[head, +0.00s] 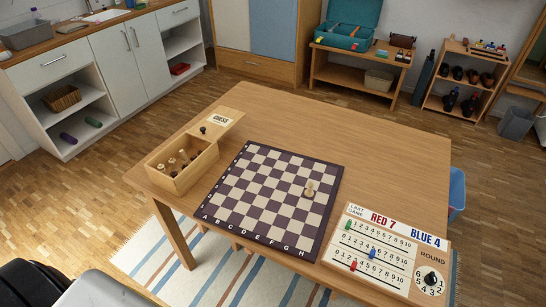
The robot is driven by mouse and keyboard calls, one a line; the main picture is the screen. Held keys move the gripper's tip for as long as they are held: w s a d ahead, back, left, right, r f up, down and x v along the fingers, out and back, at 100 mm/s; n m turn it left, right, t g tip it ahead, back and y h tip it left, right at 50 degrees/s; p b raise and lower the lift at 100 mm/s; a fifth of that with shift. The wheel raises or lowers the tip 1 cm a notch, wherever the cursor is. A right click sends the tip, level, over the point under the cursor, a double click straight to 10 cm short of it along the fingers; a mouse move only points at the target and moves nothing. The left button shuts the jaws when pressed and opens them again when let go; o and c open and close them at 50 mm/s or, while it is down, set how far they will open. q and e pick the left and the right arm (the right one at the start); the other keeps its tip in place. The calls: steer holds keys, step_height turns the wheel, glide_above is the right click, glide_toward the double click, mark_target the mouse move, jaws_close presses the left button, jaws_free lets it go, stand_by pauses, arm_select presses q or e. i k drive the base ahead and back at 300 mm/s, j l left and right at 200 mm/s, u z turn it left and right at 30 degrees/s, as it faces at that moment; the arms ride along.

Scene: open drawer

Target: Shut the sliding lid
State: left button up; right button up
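A light wooden box (184,181) stands on the left part of the table. Its sliding lid (228,112) is pulled out toward the back right, leaving the box largely uncovered. The lid carries a white label (221,119) reading CHESS and a small dark knob (203,130) near the box. Several light and dark chess pieces (183,155) show inside the box; some stick up near its rim. Neither of my grippers is in view.
A chessboard (262,203) lies right of the box, with a pale piece (310,189) on it. A scoreboard (390,248) lies at the table's right front. The wooden table (370,130) is bare behind the board. A blue bin (457,187) stands beyond its right edge.

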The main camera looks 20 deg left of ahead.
mark_target(216, 125)
steer(key=j+z, duration=0.35)
steer(key=j, duration=1.65)
steer(key=k, duration=0.05)
